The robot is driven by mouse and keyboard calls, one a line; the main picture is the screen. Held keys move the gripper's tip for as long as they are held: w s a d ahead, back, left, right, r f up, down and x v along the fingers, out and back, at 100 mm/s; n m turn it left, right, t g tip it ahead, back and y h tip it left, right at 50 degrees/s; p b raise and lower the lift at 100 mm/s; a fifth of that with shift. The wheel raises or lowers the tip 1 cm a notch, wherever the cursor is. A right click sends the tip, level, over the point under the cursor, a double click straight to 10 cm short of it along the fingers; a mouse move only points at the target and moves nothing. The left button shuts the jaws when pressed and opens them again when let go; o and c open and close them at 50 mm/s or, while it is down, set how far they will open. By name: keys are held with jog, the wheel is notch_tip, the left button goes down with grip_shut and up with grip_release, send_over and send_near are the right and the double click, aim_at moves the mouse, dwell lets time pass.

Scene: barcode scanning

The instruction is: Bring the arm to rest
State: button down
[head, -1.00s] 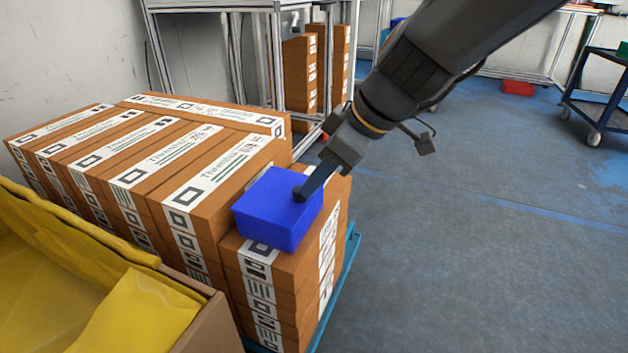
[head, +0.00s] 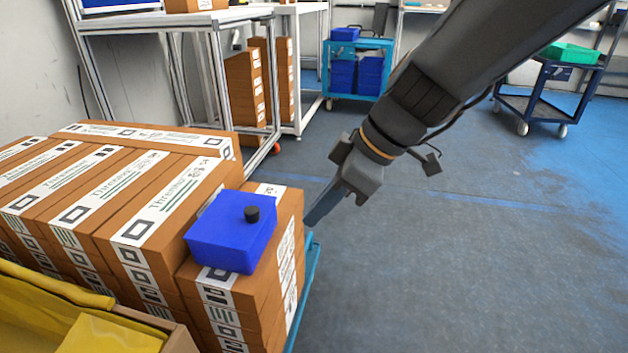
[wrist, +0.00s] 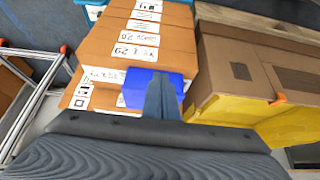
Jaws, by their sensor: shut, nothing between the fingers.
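My gripper (head: 318,208) is shut and empty. In the head view it is just right of the stacked brown boxes, its fingers pointing down and left. A blue box (head: 228,240) with a small black knob (head: 252,213) on top sits on the front right box stack, left of my fingers and apart from them in the picture. In the wrist view my closed fingers (wrist: 160,90) cover part of the blue box (wrist: 136,88). My arm comes in from the upper right of the head view.
Brown labelled boxes (head: 150,215) are stacked on a teal-edged base (head: 306,290). A carton with yellow lining (head: 40,300) is at lower left. Metal tables (head: 190,20) and a teal cart with blue bins (head: 357,70) stand behind. The floor (head: 450,260) at right is clear.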

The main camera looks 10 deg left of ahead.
jog(key=shift+s+d+f+m+h, duration=2.85)
jog(key=shift+s+d+m, duration=0.65)
jog(key=shift+s+m, duration=2.2)
jog(key=d+r+m+p, duration=0.3)
jog(key=d+r+p, duration=0.7)
jog(key=r+p, duration=0.3)
jog(key=d+r+m+p, duration=0.3)
jog(key=d+r+p, duration=0.7)
jog(key=p, duration=0.8)
notch_tip(320, 180, up, 3)
jog(key=shift+s+d+r+h, duration=0.2)
jog(key=shift+d+h, duration=0.15)
